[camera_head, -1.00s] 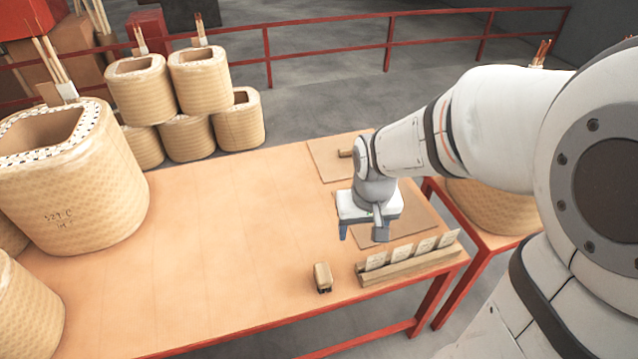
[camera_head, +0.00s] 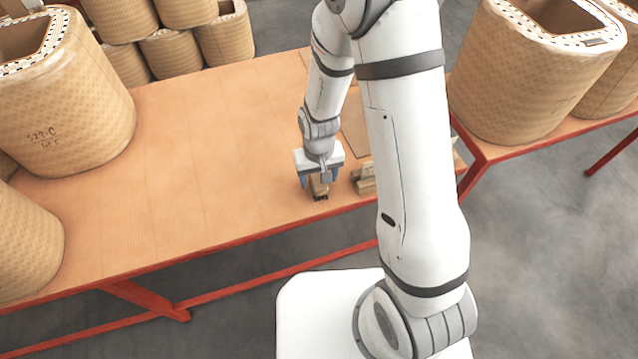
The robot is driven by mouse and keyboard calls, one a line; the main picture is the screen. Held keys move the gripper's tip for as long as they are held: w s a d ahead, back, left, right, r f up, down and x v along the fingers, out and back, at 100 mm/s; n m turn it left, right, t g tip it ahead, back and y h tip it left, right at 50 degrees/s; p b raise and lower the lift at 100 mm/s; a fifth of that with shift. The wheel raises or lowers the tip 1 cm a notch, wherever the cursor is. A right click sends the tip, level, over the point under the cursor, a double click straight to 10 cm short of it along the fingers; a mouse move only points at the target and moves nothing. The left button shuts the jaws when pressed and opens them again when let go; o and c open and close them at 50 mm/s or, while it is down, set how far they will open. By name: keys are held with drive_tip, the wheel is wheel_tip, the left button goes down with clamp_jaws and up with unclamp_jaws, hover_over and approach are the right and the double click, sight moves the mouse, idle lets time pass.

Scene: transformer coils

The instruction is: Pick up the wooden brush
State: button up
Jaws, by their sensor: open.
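The wooden brush (camera_head: 318,188) is a small tan block with a dark lower side. It stands on the orange table near its front edge. My gripper (camera_head: 319,182) is open and points down right at the brush, with one finger on its left and the other towards its right. The gripper body covers the upper part of the brush. I cannot tell whether the fingers touch it.
A wooden card holder (camera_head: 365,182) lies just right of the brush, partly behind my arm. A flat board (camera_head: 355,132) lies behind it. A large coil (camera_head: 65,95) stands on the table (camera_head: 215,160) at left. The table's middle is clear.

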sight(318, 179)
wheel_tip(318, 179, down, 3)
drive_tip(key=shift+s+f, duration=0.1)
drive_tip(key=c, duration=1.1)
